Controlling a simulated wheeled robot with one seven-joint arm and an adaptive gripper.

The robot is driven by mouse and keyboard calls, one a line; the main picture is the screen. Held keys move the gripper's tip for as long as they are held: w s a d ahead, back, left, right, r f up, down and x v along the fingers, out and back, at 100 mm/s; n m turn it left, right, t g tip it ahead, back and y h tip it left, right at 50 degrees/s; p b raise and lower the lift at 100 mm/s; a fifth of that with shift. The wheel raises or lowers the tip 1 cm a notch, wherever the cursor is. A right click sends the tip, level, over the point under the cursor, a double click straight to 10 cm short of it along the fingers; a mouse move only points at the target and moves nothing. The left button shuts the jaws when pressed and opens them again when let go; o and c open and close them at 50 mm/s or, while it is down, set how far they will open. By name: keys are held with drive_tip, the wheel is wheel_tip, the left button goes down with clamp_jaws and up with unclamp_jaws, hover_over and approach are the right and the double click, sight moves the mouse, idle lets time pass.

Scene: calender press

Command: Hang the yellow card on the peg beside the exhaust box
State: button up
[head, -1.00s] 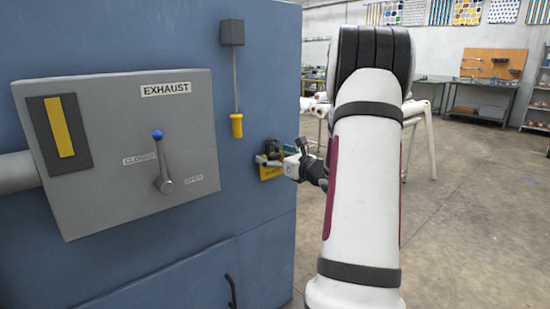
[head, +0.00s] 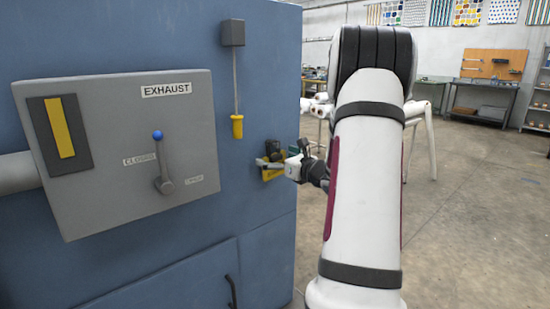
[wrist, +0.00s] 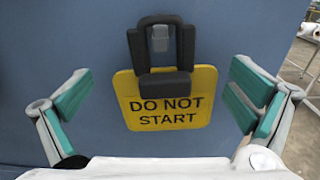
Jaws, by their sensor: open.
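The yellow card (wrist: 195,88) reads DO NOT START in the wrist view. It lies flat near the blue wall, upright, with a black loop (wrist: 136,50) at its top. A small grey peg (wrist: 160,38) shows inside the loop, so the loop is around it. In the head view the card (head: 272,175) is partly hidden by my gripper (head: 284,156), right of the exhaust box (head: 110,200). In the wrist view my gripper (wrist: 160,98) is open, its teal-padded fingers spread left and right of the card, clear of it.
A yellow pendant handle (head: 237,126) hangs from a grey box (head: 232,32) above and left of the card. The exhaust lever (head: 161,165) stands out from the box. The blue cabinet ends just right of the card, with open floor beyond.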

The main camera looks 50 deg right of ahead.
drive_tip(key=v, duration=1.1)
drive_tip(key=shift+s, duration=0.25)
drive_tip(key=shift+a, duration=0.1)
